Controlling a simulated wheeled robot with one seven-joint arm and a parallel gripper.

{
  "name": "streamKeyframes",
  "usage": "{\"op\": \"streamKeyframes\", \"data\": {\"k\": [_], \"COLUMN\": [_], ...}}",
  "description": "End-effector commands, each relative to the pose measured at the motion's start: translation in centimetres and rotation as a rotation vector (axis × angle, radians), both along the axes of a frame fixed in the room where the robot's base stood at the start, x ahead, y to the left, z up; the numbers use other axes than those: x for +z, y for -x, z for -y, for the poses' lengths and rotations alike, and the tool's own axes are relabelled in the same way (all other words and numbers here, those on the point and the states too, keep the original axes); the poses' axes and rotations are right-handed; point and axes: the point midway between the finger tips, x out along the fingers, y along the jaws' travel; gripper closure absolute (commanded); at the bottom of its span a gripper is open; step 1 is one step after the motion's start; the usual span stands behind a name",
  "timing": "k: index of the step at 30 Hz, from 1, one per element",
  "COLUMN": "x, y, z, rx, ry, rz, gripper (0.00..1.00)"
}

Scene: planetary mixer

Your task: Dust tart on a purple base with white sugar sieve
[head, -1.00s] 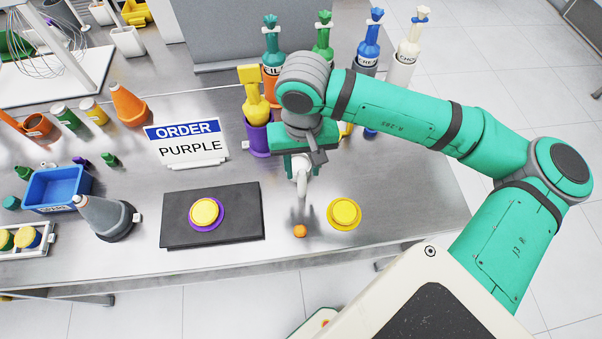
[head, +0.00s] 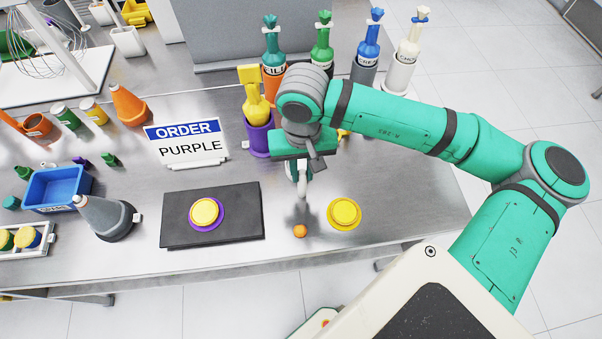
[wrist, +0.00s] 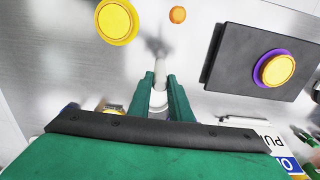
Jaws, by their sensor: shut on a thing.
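A tart with a yellow top sits on a purple base (head: 219,224) on the dark board; both also show in the wrist view, with the purple base (wrist: 257,72) at the right. Another yellow tart on a yellow base (head: 344,214) lies on the bare counter to the right. My gripper (wrist: 159,95) is shut on a slim white thing (wrist: 159,72), which looks like the white sieve. It also shows below my gripper in the head view (head: 302,188). My gripper is above the counter, between and behind the two tarts. The sieve's full shape is hidden.
The dark board (head: 245,226) lies left of a small orange ball (head: 300,231). An order sign reading PURPLE (head: 186,144) stands behind the board. A purple holder (head: 258,138) and several bottles stand behind my gripper. A grey cone (head: 106,216) and blue bin (head: 56,187) are left.

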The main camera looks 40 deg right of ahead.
Motion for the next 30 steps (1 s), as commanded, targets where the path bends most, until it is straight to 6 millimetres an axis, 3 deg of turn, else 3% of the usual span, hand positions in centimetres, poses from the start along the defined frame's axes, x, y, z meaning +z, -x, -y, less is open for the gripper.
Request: {"op": "streamKeyframes", "data": {"k": [15, 30], "x": [2.3, 2.8], "y": [0.0, 0.0], "z": [0.0, 0.1], "rx": [0.000, -0.002], "ry": [0.001, 0.002], "rz": [0.000, 0.001], "gripper": [0.98, 0.98]}}
